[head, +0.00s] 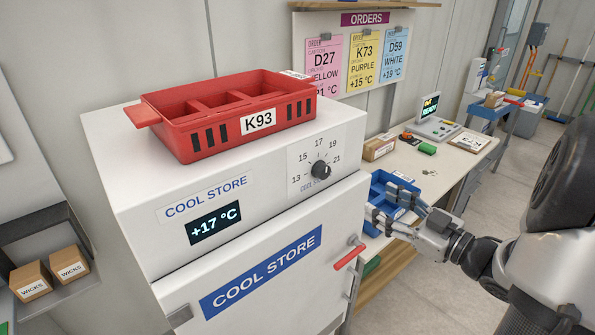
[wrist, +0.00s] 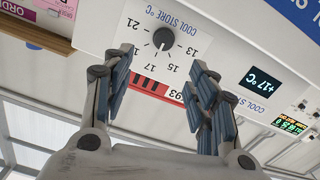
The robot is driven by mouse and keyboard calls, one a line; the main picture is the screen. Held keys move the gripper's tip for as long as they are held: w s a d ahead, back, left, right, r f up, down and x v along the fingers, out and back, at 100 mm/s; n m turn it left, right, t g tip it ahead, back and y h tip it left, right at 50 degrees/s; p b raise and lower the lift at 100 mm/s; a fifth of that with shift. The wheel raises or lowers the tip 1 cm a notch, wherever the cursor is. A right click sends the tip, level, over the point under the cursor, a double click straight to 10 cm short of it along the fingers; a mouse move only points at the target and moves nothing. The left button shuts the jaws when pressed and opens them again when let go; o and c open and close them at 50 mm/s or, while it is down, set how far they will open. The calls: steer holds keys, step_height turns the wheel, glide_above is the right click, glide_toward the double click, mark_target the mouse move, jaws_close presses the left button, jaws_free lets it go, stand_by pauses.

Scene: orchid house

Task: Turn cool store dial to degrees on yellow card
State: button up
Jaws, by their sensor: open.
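The cool store dial (head: 320,170) is a dark round knob on a white scale plate, marked 13 to 21, on the front of the white cool store (head: 130,190). The display (head: 215,223) reads +17 °C. The yellow card (head: 364,63) hangs on the orders board and reads K73, PURPLE, +15 °C. My gripper (head: 390,204) is open and empty, to the right of the cool store front. In the wrist view the dial (wrist: 163,39) shows upside down beyond the gap between my fingertips (wrist: 158,64). Nothing touches it.
A red crate (head: 196,139) labelled K93 stands on the cool store. The door has a red handle (head: 349,257). A blue crate (head: 378,190), partly behind my gripper, and a small carton (head: 380,146) are on the bench at right. Pink and blue cards flank the yellow one.

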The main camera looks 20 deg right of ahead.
steer(key=b, duration=0.1)
glide_toward(326, 174)
steer(key=shift+y, duration=0.4)
steer(key=x, duration=0.9)
steer(key=shift+w+d+f, duration=0.1)
steer(key=shift+w+d, duration=0.05)
steer(key=shift+w, duration=0.1)
steer(key=shift+c, duration=0.6)
steer(key=c, duration=1)
